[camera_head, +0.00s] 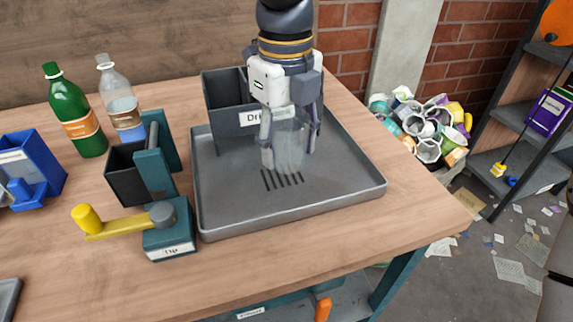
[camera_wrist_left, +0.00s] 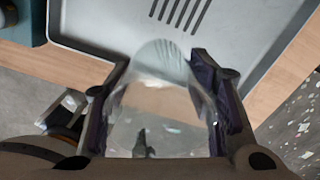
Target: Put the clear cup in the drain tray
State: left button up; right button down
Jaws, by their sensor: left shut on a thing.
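The clear cup (camera_head: 290,157) is see-through and sits between the fingers of my left gripper (camera_head: 289,146), which is shut on it. In the head view, cup and gripper appear over the grey drain tray (camera_head: 330,185), just behind its slots. I cannot tell whether the cup's base touches the tray floor. In the left wrist view the cup (camera_wrist_left: 160,105) is between the two fingers of my left gripper (camera_wrist_left: 165,110), with the tray (camera_wrist_left: 110,22) and its slots beyond. My right gripper is not in view.
A dark labelled bin (camera_head: 222,112) stands at the tray's back left. A teal box with a yellow-knobbed lever (camera_head: 125,226) is left of the tray. A green bottle (camera_head: 76,115), a clear bottle (camera_head: 120,100) and a blue bin (camera_head: 38,165) stand farther left. The tray's front is clear.

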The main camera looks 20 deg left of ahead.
pick_arm(q)
jog(key=w+f, duration=0.1)
jog(key=f, duration=0.2)
jog(key=w+f, duration=0.1)
jog(key=shift+w+a+f+b, duration=0.3)
jog(key=shift+a+f, duration=0.1)
jog(key=shift+w+f, duration=0.2)
jog(key=shift+w, duration=0.1)
jog(key=shift+w+a+f, duration=0.1)
jog(key=shift+w+f, duration=0.1)
jog(key=shift+f, duration=0.7)
jog(key=shift+w+a+f, duration=0.1)
jog(key=shift+w+f, duration=0.1)
jog(key=shift+f, duration=0.7)
jog(key=shift+f, duration=0.15)
jog(key=o, duration=1)
jog(key=shift+o, duration=0.2)
notch_tip(320, 180, up, 12)
